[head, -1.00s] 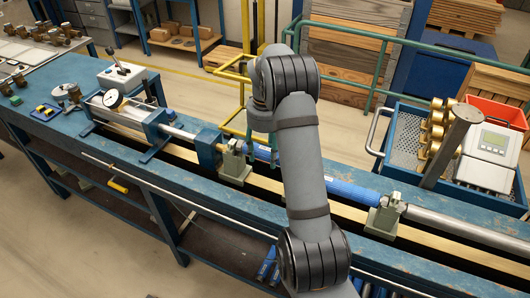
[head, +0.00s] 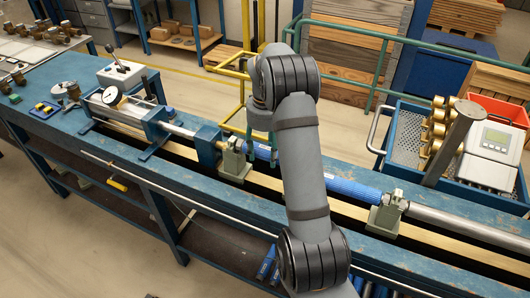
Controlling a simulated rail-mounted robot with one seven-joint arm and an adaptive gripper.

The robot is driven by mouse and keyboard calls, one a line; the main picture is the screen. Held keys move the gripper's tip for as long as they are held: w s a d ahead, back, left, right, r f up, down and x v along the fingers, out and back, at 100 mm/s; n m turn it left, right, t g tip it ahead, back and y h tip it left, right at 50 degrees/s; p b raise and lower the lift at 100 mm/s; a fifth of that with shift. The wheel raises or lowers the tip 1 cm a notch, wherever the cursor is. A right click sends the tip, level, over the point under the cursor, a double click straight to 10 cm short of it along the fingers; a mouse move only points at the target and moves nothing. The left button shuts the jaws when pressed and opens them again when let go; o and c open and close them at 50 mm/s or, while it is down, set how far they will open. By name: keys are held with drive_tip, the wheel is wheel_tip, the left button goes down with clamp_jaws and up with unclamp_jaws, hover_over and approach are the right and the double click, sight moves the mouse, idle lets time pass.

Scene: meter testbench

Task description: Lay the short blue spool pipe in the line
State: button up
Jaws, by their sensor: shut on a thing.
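The blue spool pipe (head: 348,188) lies along the bench line, level, between two grey-green clamp supports. Its middle is hidden behind my arm; a blue stretch shows on both sides of it. The left support (head: 234,160) stands by its left end and the right support (head: 386,212) by its right end. My gripper (head: 262,148) is mostly hidden behind my wrist; narrow teal parts show just left of my arm, at the pipe. It is shut on the pipe. Whether the pipe rests fully at both ends cannot be told.
A grey pipe (head: 455,228) continues to the right.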

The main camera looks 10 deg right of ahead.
sight(265, 159)
idle(0.4)
drive_tip(key=shift+f+b, duration=1.25)
drive_tip(key=shift+f, duration=0.1)
drive_tip(key=shift+f+b, duration=0.3)
drive_tip(key=shift+b, duration=0.1)
drive_tip(key=o, duration=1.8)
drive_tip(key=shift+r+p, duration=3.6)
drive_tip(key=shift+r, duration=1.2)
drive_tip(key=shift+f, duration=0.2)
wheel_tip(265, 159, down, 9)
drive_tip(key=b, duration=0.7)
